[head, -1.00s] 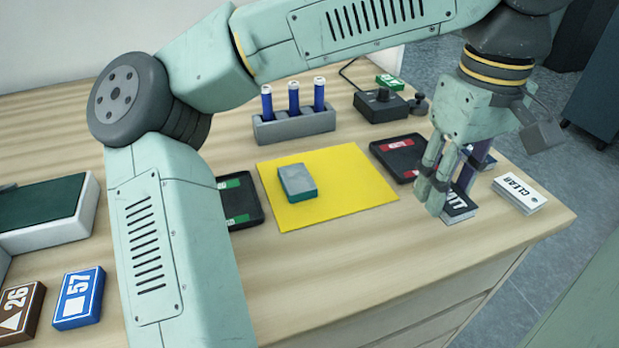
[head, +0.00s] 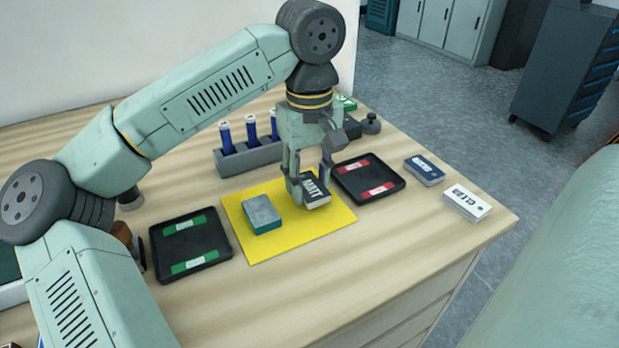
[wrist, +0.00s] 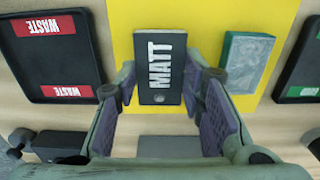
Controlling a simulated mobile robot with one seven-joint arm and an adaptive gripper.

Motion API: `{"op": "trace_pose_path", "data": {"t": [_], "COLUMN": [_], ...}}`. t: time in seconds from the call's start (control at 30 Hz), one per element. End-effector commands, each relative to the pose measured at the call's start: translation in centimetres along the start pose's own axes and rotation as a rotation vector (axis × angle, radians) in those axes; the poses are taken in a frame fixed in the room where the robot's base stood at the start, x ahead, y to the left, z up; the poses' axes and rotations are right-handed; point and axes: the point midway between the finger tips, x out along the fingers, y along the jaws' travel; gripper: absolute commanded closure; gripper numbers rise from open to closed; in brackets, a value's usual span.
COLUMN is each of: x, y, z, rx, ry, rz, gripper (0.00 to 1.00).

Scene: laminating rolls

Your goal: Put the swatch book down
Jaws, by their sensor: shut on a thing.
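The dark swatch book marked MATT (head: 316,190) is between the fingers of my gripper (head: 308,188), over the right part of the yellow mat (head: 290,240). In the wrist view the MATT book (wrist: 160,66) sits label-up between the two fingers of the gripper (wrist: 165,85), with the yellow mat (wrist: 208,20) behind it. The gripper is shut on the book. I cannot tell whether the book's underside touches the mat. A teal block with a grey top (head: 262,215) lies on the mat, to the book's left in the head view and apart from it.
A black tray with red WASTE labels (head: 350,182) stands right of the mat, and a black tray with green labels (head: 190,243) stands left. A blue book (head: 424,171) and a CLEAR book (head: 466,203) lie near the right edge. A grey rack (head: 245,158) stands behind.

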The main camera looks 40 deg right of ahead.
Motion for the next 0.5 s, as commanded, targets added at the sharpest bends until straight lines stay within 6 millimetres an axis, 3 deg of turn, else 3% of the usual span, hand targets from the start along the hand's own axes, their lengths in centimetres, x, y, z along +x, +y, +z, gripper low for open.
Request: {"op": "trace_pose_path", "data": {"t": [0.13, 0.5], "x": [1.2, 1.9], "y": [0.0, 0.0], "z": [0.0, 0.0], "rx": [-0.002, -0.002], "ry": [0.001, 0.001], "rz": [0.001, 0.001], "gripper": [0.91, 0.91]}}
